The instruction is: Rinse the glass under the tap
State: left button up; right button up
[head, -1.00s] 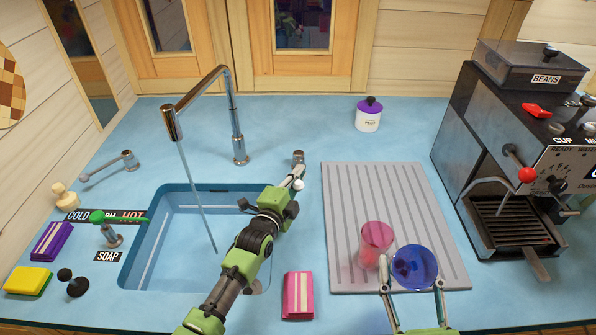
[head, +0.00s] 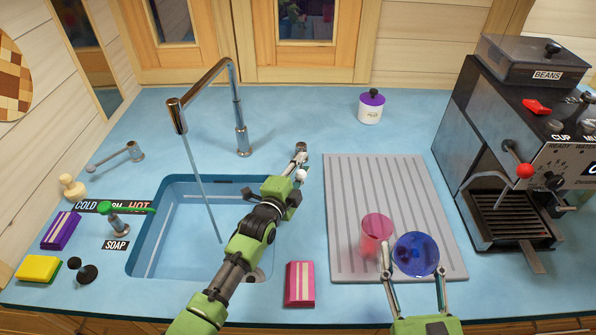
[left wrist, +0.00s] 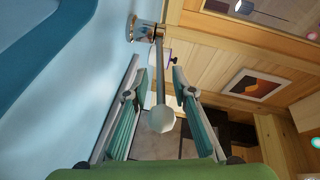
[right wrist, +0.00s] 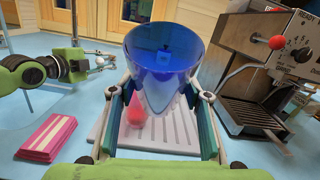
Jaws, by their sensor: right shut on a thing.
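The blue glass (head: 416,254) is held over the ribbed drainboard, right of the sink. My right gripper (head: 414,275) is shut on it; in the right wrist view the glass (right wrist: 163,55) sits between the fingers, and I see no water on it. The tall chrome tap (head: 205,85) stands behind the sink (head: 180,235), with a thin stream of water (head: 203,190) falling into the basin. My left gripper (head: 297,170) is open around a chrome lever (head: 300,150) with a white ball end (left wrist: 160,119); the ball shows between its parted fingers in the left wrist view.
A pink glass (head: 376,230) stands on the drainboard (head: 380,180), close to the blue one. A pink sponge (head: 300,284) lies between sink and drainboard. A green-handled lever (head: 125,209) lies over the temperature label. A coffee machine (head: 510,150) stands at right.

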pick_arm(q)
jog(key=v, duration=1.2)
jog(key=shift+s+f, duration=0.1)
